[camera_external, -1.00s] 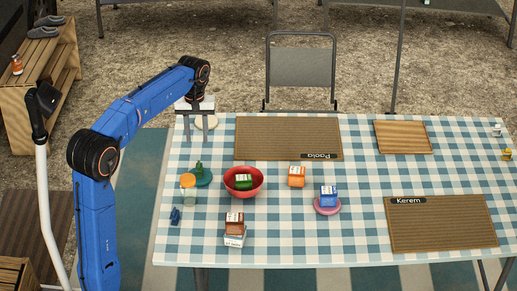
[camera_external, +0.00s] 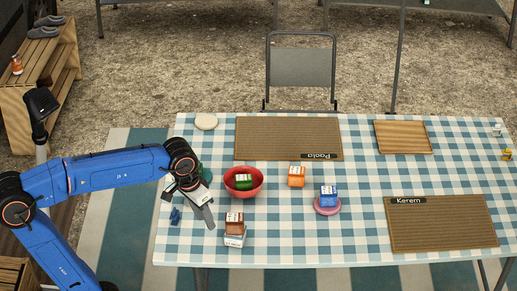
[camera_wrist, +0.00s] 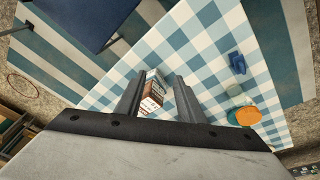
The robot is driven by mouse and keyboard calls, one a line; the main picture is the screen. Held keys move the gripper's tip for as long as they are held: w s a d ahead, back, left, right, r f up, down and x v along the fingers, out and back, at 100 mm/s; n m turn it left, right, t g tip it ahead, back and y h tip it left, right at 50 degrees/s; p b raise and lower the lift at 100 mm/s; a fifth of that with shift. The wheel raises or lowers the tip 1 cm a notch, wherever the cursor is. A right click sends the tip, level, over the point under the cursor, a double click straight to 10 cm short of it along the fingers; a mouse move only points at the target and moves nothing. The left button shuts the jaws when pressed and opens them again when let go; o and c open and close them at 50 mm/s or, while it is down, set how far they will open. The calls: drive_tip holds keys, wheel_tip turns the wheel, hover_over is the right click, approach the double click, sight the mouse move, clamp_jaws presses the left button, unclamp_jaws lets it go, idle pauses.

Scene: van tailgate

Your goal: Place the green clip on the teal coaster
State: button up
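The teal coaster (camera_external: 207,170) is mostly hidden behind my gripper in the outside view; only a bit of its edge shows. A small dark green thing stood on it a second ago and is now hidden, and I cannot tell whether it is the green clip. I can make out no other green clip. My gripper (camera_wrist: 157,84) is open, its fingers spread with nothing held. In the outside view my gripper (camera_external: 190,206) is over the table's left end, left of the red bowl. It covers the jar there.
A red bowl (camera_external: 257,190) holds a green box (camera_external: 243,183). The orange-lidded jar (camera_wrist: 247,115) and a small blue thing (camera_wrist: 236,62) are close by. A pale round mat (camera_external: 206,122) lies at the back left.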

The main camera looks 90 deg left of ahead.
drive_tip(key=s+d+f+m+t, duration=0.1)
drive_tip(key=s+d+f+m, duration=0.3)
drive_tip(key=d, duration=0.4)
drive_tip(key=s+d+f+m+t+h, duration=0.1)
drive_tip(key=s+d+f+m, duration=0.3)
drive_tip(key=s+d+f, duration=0.3)
drive_tip(key=shift+s+d, duration=0.15)
drive_tip(key=shift+d, duration=0.9)
